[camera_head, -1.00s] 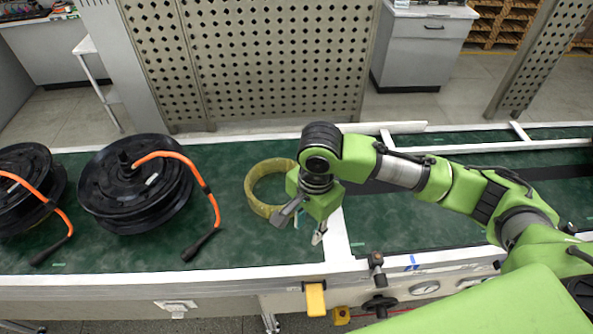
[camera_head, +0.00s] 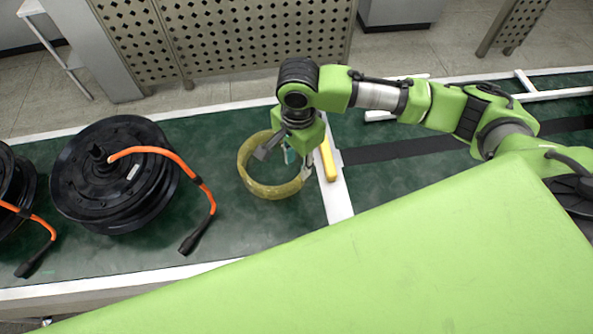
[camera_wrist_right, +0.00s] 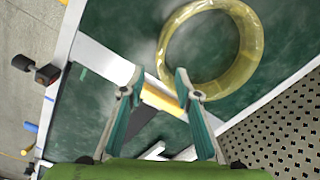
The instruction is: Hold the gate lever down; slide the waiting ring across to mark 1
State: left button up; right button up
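The yellow ring (camera_head: 247,178) lies flat on the green conveyor, left of the white divider rail (camera_head: 338,200). It also shows whole in the right wrist view (camera_wrist_right: 168,62). My right gripper (camera_head: 285,163) is over the ring's right part in the head view. In the wrist view my right gripper (camera_wrist_right: 158,85) is open and empty, with the ring beyond its fingertips. A yellow bar (camera_head: 328,158) stands at the divider, and shows between the fingers in the wrist view (camera_wrist_right: 160,101). The front-edge lever is hidden behind a large green part of mine. My left gripper is out of view. I cannot make out mark 1.
A black hub motor (camera_head: 115,185) with an orange cable lies left of the ring, with another beyond it. A black strip (camera_head: 410,148) runs along the belt right of the divider. A perforated metal panel (camera_head: 230,45) stands behind the conveyor.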

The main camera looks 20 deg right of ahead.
aim_at(297, 178)
notch_tip(297, 178, down, 5)
jog(key=shift+f+p, duration=0.2)
jog(key=shift+p, duration=0.1)
notch_tip(297, 178, down, 5)
jog(key=shift+r, duration=0.2)
jog(key=shift+w+f, duration=0.1)
jog(key=shift+f, duration=0.2)
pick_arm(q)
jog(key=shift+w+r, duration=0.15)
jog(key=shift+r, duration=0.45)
pick_arm(e)
grip_shut()
pick_arm(q)
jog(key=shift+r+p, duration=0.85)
jog(key=shift+p, duration=0.25)
pick_arm(e)
jog(key=shift+r, duration=0.3)
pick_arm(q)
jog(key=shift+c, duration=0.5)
